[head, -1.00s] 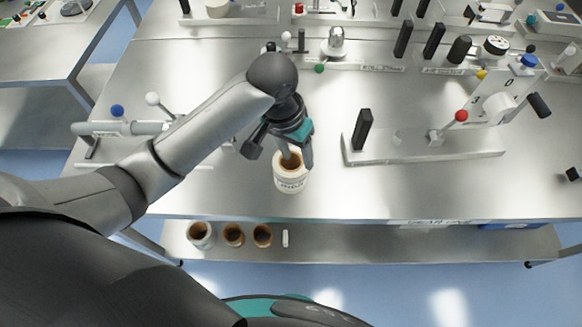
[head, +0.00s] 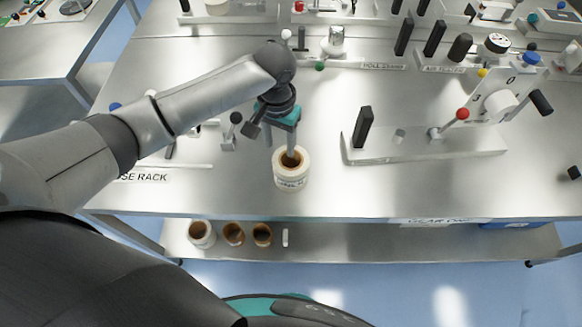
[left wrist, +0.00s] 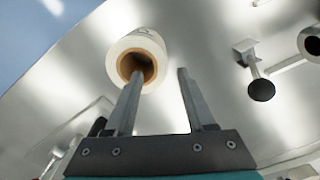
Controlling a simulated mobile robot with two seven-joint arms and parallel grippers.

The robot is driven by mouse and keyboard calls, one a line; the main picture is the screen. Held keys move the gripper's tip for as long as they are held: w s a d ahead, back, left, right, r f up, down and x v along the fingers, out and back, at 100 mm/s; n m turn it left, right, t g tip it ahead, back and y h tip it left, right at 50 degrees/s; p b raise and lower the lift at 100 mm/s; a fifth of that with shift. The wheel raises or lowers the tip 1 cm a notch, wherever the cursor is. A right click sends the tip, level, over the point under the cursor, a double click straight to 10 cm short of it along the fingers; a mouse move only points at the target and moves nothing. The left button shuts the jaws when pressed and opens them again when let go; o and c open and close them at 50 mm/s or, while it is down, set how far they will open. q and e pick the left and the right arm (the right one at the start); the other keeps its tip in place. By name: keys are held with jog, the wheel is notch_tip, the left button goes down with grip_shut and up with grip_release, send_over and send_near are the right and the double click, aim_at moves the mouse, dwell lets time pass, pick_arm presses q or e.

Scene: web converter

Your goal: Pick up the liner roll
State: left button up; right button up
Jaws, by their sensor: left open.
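The liner roll (head: 291,178) is a white roll with a brown core, standing upright on the steel table near its front edge. In the left wrist view the roll (left wrist: 123,45) shows its core opening toward me. My left gripper (head: 281,146) is open just behind and above the roll. In the left wrist view the gripper (left wrist: 157,74) has one fingertip overlapping the core opening and the other outside the roll's right side. I cannot tell whether that fingertip is inside the core or only in front of it. My right gripper is not in view.
A white fixture (head: 425,146) with a black post and red-knobbed lever stands right of the roll. A small black-knobbed lever (head: 230,138) stands left of my gripper. More rolls (head: 233,234) sit on the lower shelf. The table right of the roll is clear at the front.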

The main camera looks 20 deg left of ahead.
aim_at(279, 154)
pick_arm(q)
jog(key=shift+s+a+f, duration=0.1)
jog(key=shift+s+f, duration=0.05)
jog(key=shift+f, duration=1.35)
jog(key=shift+s+f, duration=0.1)
jog(key=shift+f, duration=1.35)
grip_shut()
